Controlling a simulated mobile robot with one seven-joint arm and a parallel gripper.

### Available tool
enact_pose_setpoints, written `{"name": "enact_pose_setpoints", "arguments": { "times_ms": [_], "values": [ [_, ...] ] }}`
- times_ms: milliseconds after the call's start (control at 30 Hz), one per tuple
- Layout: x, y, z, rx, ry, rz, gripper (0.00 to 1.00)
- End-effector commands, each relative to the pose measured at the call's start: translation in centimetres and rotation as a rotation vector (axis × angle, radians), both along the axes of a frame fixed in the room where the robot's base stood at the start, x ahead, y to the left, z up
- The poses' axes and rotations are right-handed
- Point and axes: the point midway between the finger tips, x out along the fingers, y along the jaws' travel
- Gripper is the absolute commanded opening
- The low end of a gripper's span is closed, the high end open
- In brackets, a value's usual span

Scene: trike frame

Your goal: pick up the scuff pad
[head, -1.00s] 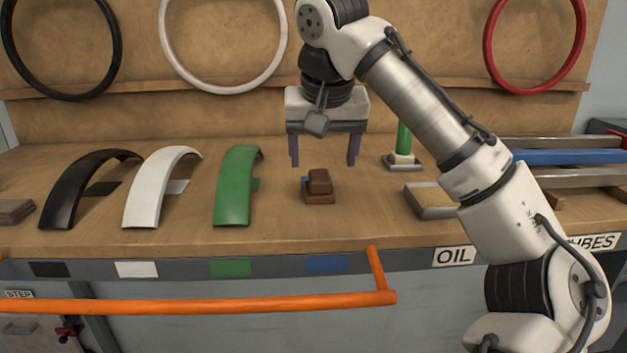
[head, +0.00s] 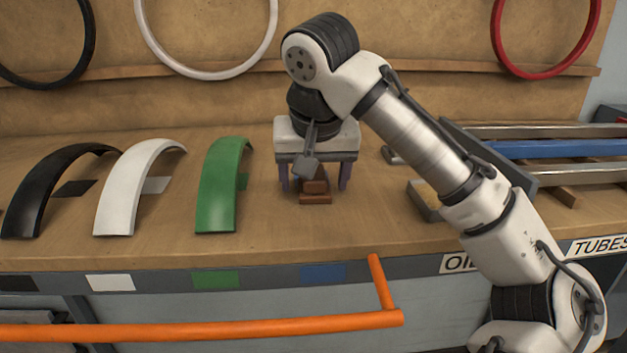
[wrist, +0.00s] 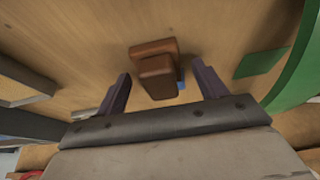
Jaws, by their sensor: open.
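The scuff pad appears to be the small brown block (head: 315,198) on the bench, with a raised upper part on a wider base. It also shows in the wrist view (wrist: 156,78), ahead of the fingers and between their lines. My gripper (head: 315,187) is open above and around it, one finger to each side in the head view. In the wrist view my gripper (wrist: 160,90) shows two purple fingers apart, with nothing held. A bit of blue shows beside the block in the wrist view; most of it is hidden.
A green fender (head: 223,190) stands left of the block, then a white fender (head: 125,195) and a black fender (head: 45,200). An orange rail (head: 200,328) runs along the front.

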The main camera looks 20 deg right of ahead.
Motion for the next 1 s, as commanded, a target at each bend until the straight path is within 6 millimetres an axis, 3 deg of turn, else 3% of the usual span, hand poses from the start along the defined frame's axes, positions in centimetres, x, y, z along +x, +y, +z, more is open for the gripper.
{"name": "enact_pose_setpoints", "arguments": {
  "times_ms": [67,433,767,1000],
  "values": [
    [0.0,0.0,0.0,0.000,0.000,0.000,0.70],
    [0.0,0.0,0.0,0.000,0.000,0.001,0.22],
    [0.0,0.0,0.4,-0.002,-0.001,0.001,0.22],
    [0.0,0.0,3.2,-0.004,-0.002,-0.001,0.22]
  ]
}}
